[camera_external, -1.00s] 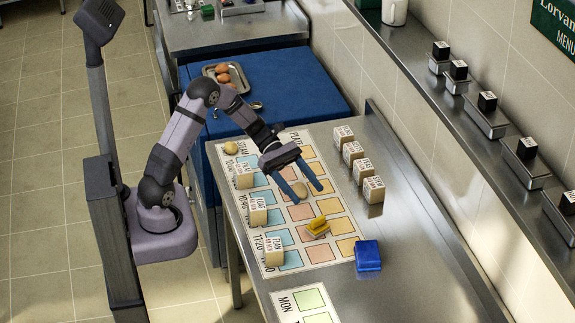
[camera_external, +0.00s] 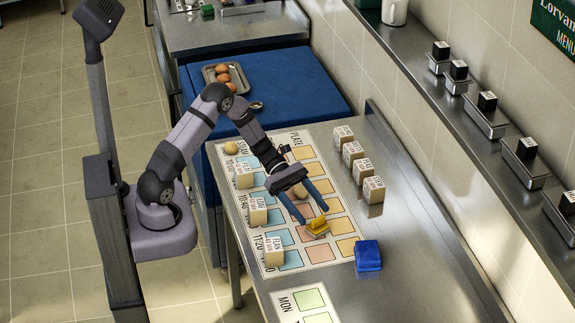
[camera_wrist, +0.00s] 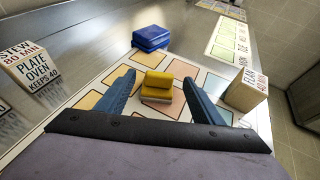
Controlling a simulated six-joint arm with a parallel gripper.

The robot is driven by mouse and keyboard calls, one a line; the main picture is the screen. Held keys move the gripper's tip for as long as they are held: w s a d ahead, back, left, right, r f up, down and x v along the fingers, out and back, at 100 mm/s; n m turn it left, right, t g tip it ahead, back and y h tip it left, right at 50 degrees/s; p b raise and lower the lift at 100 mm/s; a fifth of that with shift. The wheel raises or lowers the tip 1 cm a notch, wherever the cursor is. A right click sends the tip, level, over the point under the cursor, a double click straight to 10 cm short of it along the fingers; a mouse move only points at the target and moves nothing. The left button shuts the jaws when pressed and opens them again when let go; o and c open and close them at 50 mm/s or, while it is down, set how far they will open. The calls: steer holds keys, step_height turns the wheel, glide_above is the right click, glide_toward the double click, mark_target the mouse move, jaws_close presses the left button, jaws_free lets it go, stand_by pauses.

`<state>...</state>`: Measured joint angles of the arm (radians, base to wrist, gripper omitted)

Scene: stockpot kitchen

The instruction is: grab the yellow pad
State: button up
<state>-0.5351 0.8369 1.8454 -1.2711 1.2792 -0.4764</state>
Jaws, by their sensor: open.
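The yellow pad (camera_external: 317,226) lies on the printed chart on the steel table. In the wrist view the yellow pad (camera_wrist: 158,86) is ahead of my gripper and roughly centred between its fingers. My gripper (camera_external: 313,214) is open, its two blue fingers pointing toward the pad. In the wrist view my gripper (camera_wrist: 160,92) shows nothing held. I cannot tell whether a finger touches the pad.
A blue block (camera_external: 368,255) sits just right of the chart (camera_external: 322,253). Lettered cubes stand along both sides, including one at lower left (camera_external: 274,250) and one at right (camera_external: 373,190). A round tan object is partly hidden behind my fingers.

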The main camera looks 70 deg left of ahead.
mark_target(318, 218)
steer(key=shift+p+x, duration=0.7)
steer(key=shift+x, duration=1.5)
steer(key=shift+a, duration=0.1)
steer(key=c, duration=1.2)
steer(key=shift+o, duration=0.2)
steer(key=shift+r, duration=0.15)
steer(key=shift+r+b, duration=1)
steer(key=shift+r, duration=3.85)
